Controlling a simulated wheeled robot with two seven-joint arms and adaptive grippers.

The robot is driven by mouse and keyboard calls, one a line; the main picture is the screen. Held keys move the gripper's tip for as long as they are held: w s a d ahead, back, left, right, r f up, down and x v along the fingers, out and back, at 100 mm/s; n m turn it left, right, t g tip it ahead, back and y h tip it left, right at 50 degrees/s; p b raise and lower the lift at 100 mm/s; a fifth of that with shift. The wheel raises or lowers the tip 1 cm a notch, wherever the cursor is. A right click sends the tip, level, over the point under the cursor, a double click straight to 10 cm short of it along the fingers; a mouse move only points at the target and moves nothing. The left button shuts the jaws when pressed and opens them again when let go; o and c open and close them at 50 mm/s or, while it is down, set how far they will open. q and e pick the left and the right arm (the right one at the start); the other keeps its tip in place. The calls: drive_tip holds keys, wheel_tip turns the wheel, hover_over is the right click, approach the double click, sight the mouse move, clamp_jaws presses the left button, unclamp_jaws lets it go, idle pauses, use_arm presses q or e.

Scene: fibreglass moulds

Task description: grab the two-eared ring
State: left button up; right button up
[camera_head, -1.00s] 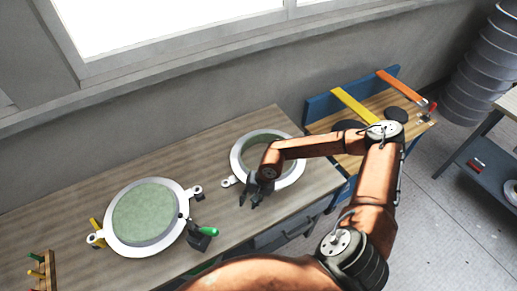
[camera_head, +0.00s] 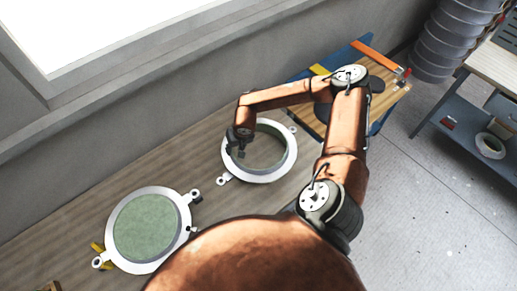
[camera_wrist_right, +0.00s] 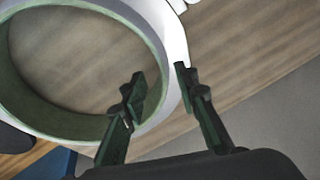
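The two-eared ring (camera_head: 262,177) is a white flanged ring with a pale green inner wall, lying on the wooden bench. One small round ear is at its lower left, the other at its upper right. In the right wrist view the ring (camera_wrist_right: 165,22) fills the left side. My right gripper (camera_head: 238,149) is over the ring's left rim. In the wrist view its fingers (camera_wrist_right: 162,88) are apart, one over the opening side and one outside the flange, with the rim between them. Contact cannot be told. My left gripper is out of view.
A second white eared ring (camera_head: 186,222) with a green disc (camera_head: 147,227) inside lies on the bench (camera_head: 75,215) at lower left. A blue rack with an orange bar (camera_head: 374,55) stands beyond the bench's right end. A wall runs behind.

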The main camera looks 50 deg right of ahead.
sight(234, 154)
drive_tip(key=x, duration=0.4)
drive_tip(key=shift+w+d+f+p, duration=0.1)
drive_tip(key=shift+f+p, duration=0.25)
drive_tip(key=shift+p, duration=0.05)
drive_tip(key=shift+c, duration=0.7)
clamp_jaws()
drive_tip(key=shift+r, duration=0.1)
